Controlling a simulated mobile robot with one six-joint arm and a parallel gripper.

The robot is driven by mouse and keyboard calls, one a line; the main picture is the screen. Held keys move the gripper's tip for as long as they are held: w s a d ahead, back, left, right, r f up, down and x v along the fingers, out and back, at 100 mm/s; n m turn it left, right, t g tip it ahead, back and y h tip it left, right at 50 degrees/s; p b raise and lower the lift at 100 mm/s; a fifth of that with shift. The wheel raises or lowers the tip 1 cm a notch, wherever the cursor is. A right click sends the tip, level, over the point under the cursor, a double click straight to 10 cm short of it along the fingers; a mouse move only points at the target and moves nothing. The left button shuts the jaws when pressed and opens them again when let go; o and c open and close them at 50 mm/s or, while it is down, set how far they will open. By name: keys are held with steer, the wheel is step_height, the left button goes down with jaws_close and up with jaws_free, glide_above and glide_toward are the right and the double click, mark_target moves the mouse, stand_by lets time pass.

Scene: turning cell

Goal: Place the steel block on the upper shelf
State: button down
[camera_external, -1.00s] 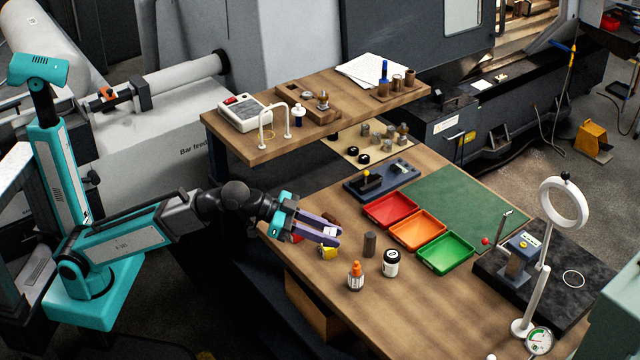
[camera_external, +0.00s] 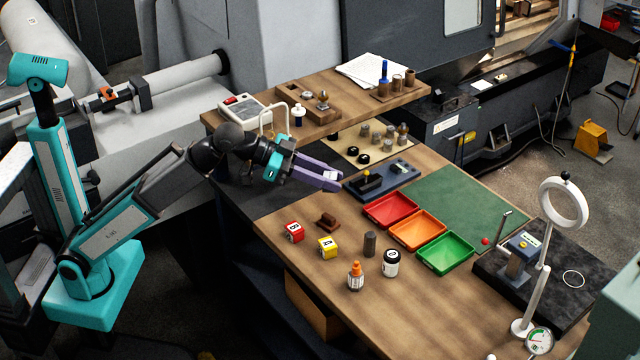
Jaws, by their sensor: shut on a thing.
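My gripper (camera_external: 332,179) has purple fingers and is shut on the steel block (camera_external: 328,173), a small pale piece mostly hidden between the fingers. It is held in the air, clear of the workbench (camera_external: 300,265). The upper shelf (camera_external: 345,105) is a raised wooden board at the back, above and behind my gripper in the picture.
The shelf holds a control box (camera_external: 240,113), a white arched handle, a wooden fixture (camera_external: 308,105), papers (camera_external: 372,70) and a rack (camera_external: 400,88). Red (camera_external: 294,232) and yellow (camera_external: 328,248) cubes, bottles and coloured trays (camera_external: 445,252) stand on the bench.

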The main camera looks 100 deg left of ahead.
steer(key=s+a+n+y, duration=0.1)
steer(key=s+a, duration=0.2)
steer(key=a, duration=0.5)
steer(key=s+a+n+y, duration=0.1)
steer(key=s+a+y, duration=0.15)
steer(key=a, duration=0.45)
steer(key=s+a+n+g+y, duration=0.4)
steer(key=s+a+n+y, duration=0.25)
steer(key=s+a, duration=2.25)
steer(key=shift+h, duration=0.3)
steer(key=f, duration=0.6)
steer(key=w+a+f, duration=0.1)
steer(key=f, duration=0.3)
steer(key=shift+a+f, duration=0.1)
steer(key=shift+f, duration=0.4)
steer(key=shift+w+a+p, duration=0.1)
steer(key=shift+a+p, duration=0.05)
steer(key=shift+p, duration=0.25)
